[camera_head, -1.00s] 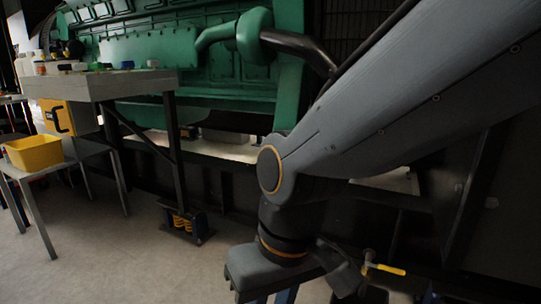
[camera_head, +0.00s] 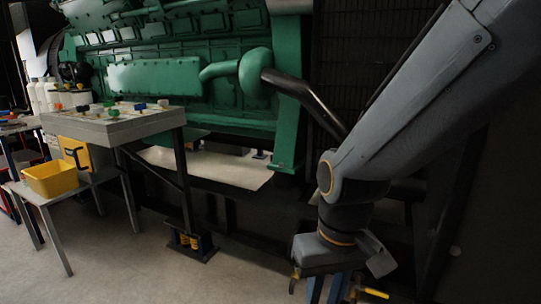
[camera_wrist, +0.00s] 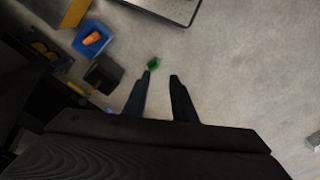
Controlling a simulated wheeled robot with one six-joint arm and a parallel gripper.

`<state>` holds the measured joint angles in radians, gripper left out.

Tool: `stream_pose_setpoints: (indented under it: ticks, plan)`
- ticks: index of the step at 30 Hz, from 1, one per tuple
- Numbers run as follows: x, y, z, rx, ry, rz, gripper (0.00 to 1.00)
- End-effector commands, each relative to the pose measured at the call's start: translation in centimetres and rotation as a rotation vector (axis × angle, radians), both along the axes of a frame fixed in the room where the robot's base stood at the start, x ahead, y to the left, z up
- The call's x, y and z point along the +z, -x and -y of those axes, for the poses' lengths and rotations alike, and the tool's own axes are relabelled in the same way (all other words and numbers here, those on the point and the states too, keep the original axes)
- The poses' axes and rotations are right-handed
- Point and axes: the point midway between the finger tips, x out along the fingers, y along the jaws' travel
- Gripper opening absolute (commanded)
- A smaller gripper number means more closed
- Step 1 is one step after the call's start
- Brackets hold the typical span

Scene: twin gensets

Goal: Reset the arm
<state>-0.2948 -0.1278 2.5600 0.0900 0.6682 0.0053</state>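My arm reaches down from the upper right in the head view. My gripper (camera_head: 327,290) hangs below its wrist, with two dark blue fingers pointing down and cut by the lower edge. In the wrist view the two fingers of my gripper (camera_wrist: 161,80) stand apart with bare grey floor between them, so it is open and empty. A small green thing (camera_wrist: 154,63) shows just beyond the fingertips, apparently on the floor and not between the fingers.
A green genset (camera_head: 175,78) stands behind on a dark frame. At the left are a grey shelf (camera_head: 150,124) with small coloured parts and a yellow bin (camera_head: 50,181) on a low table. A blue tray (camera_wrist: 80,45) and a black box (camera_wrist: 103,74) lie near the gripper.

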Motion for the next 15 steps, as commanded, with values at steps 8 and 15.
stream_pose_setpoints:
  ticks: [8, 15]
  plan:
    - [5.9, 0.8, 4.3, -0.103, 0.028, -0.013, 0.24]
    - [9.8, 1.7, 7.9, -0.181, 0.048, -0.026, 0.24]
